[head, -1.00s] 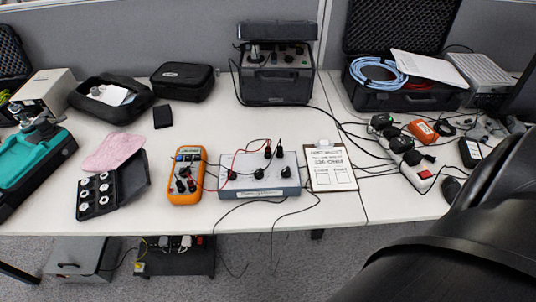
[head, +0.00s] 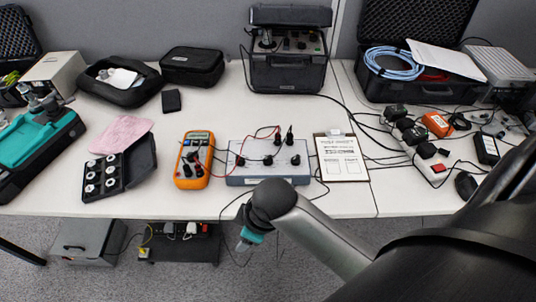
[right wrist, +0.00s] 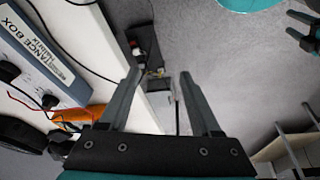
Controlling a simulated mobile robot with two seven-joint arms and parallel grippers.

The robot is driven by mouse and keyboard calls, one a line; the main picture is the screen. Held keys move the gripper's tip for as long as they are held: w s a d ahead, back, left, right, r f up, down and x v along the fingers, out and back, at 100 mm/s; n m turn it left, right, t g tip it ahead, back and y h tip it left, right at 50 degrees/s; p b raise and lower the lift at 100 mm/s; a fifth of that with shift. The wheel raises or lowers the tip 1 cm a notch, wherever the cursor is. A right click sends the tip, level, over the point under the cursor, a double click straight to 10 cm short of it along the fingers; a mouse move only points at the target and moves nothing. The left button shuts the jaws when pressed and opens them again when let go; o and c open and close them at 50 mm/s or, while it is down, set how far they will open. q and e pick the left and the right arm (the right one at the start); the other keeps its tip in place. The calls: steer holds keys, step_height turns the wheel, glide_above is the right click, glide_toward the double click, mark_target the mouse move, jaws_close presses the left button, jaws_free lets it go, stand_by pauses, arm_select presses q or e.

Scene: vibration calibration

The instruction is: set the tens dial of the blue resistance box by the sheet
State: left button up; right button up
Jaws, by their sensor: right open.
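The blue-grey resistance box (head: 270,180) stands near the table's front edge, with black dial knobs and leads on its top. The dial marks are too small to read. Its labelled side also shows at the left of the right wrist view (right wrist: 42,50). The sheet (head: 342,160) lies on a clipboard just right of the box; its writing is not legible. My right gripper (right wrist: 160,77) is open and empty. In the head view it hangs in front of the table edge, below the box in the picture. My left gripper (right wrist: 302,29) shows partly at the wrist view's upper right, fingers apart.
An orange multimeter (head: 193,160) stands left of the box, wired to it by leads. A black case of weights (head: 112,175) is further left. A power strip (head: 425,155) and cables lie to the right. Loose leads hang over the front edge.

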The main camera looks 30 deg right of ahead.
steer(key=w+r+n, duration=0.2)
steer(key=w+n, duration=0.2)
steer(key=n+g+h, duration=0.2)
steer(key=n+g, duration=0.1)
steer(key=n, duration=0.6)
glide_toward(268, 157)
step_height(268, 157, down, 8)
steer(key=b, duration=0.4)
steer(key=shift+f, duration=0.35)
arm_select(q)
steer(key=shift+t, duration=0.3)
steer(key=f, duration=0.1)
steer(key=w+a+f, duration=0.1)
steer(key=f, duration=0.1)
steer(key=w+a+f, duration=0.1)
steer(key=shift+w+f, duration=0.1)
steer(key=shift+f, duration=0.1)
arm_select(e)
steer(key=c, duration=0.9)
jaws_close()
arm_select(q)
steer(key=shift+s+d, duration=0.25)
steer(key=shift+s, duration=0.35)
